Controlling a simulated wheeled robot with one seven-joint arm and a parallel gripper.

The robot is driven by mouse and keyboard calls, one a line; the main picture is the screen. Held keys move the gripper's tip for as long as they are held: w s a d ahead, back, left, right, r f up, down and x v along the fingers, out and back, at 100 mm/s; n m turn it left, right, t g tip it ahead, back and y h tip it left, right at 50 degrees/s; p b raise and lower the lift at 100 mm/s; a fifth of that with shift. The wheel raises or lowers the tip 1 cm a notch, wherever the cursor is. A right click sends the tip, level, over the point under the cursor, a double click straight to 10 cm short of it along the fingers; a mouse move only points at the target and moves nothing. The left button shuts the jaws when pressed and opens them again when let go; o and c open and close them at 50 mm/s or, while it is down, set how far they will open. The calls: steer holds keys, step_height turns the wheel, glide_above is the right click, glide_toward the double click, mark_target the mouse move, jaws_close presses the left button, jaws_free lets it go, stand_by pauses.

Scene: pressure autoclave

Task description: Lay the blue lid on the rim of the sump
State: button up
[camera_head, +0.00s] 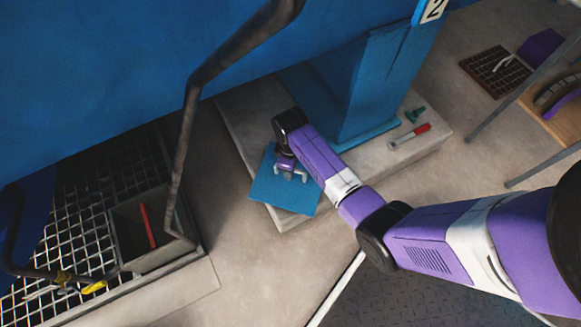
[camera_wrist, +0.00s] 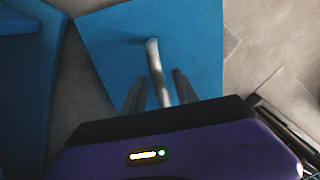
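The blue lid (camera_head: 265,190) is a flat square plate at the near left corner of the concrete plinth in the head view. It appears to lie on the plinth. In the wrist view the lid (camera_wrist: 105,35) has a pale metal handle (camera_wrist: 153,58) standing on it. My gripper (camera_head: 291,173) is over the lid. In the wrist view my gripper (camera_wrist: 160,85) has one finger on each side of the handle, with visible gaps, so it looks open. The sump (camera_head: 188,252) is an open grey box at the left, its opening uncovered. A red bar (camera_head: 147,226) is inside it.
A blue support (camera_head: 375,85) stands on the plinth (camera_head: 240,125), with a red-handled tool (camera_head: 410,136) nearby.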

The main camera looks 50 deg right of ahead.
steer(key=shift+f+b, duration=0.2)
steer(key=shift+b, duration=0.55)
step_height(320, 180, up, 8)
steer(key=p, duration=0.5)
steer(key=shift+r+p, duration=0.1)
steer(key=shift+p, duration=0.25)
steer(key=s+a+m+t, duration=0.2)
steer(key=s+a+t, duration=0.4)
steer(key=s+a, duration=0.5)
steer(key=s+a+r+t, duration=0.1)
steer(key=s+r+t, duration=0.2)
steer(key=r, duration=0.7)
steer(key=s+a+r+m+t, duration=0.1)
steer(key=s+r+t, duration=0.2)
steer(key=r, duration=0.7)
steer(key=s+r+m+t, duration=0.1)
steer(key=s+r+t, duration=0.1)
steer(key=s+r, duration=0.4)
step_height(320, 180, up, 4)
steer(key=shift+s+a+r+t, duration=0.1)
steer(key=shift+s+a+t, duration=0.25)
steer(key=shift+a+t, duration=0.05)
steer(key=shift+o, duration=0.4)
step_height(320, 180, up, 29)
steer(key=p, duration=2.9)
steer(key=shift+f, duration=0.3)
